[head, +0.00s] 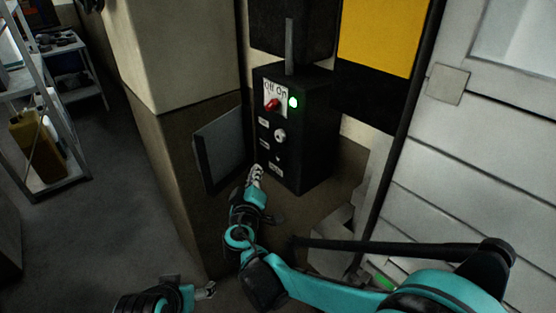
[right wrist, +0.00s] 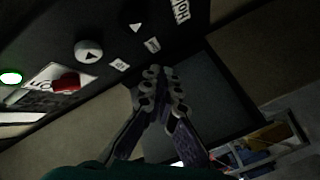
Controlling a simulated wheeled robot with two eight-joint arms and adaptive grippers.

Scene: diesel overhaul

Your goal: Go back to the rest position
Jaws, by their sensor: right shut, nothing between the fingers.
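My right gripper (head: 257,172) is shut and empty, in front of the lower left part of a black control box (head: 312,140). In the right wrist view its two fingers (right wrist: 163,85) come together at the tips, with nothing between them. The box carries a red switch (head: 271,104) under an "Off On" label and a lit green lamp (head: 293,101). The red switch (right wrist: 67,83) and a round knob (right wrist: 89,51) also show in the right wrist view, apart from the fingers. My left gripper (head: 207,291) is low at the bottom edge; its opening is not clear.
A grey panel (head: 220,145) stands out left of the box, close to my right gripper. A beige and brown wall corner (head: 170,60) is beside it. A white panelled door (head: 480,150) is at right. Shelves (head: 60,185) with a yellow canister (head: 35,145) stand far left; floor between is clear.

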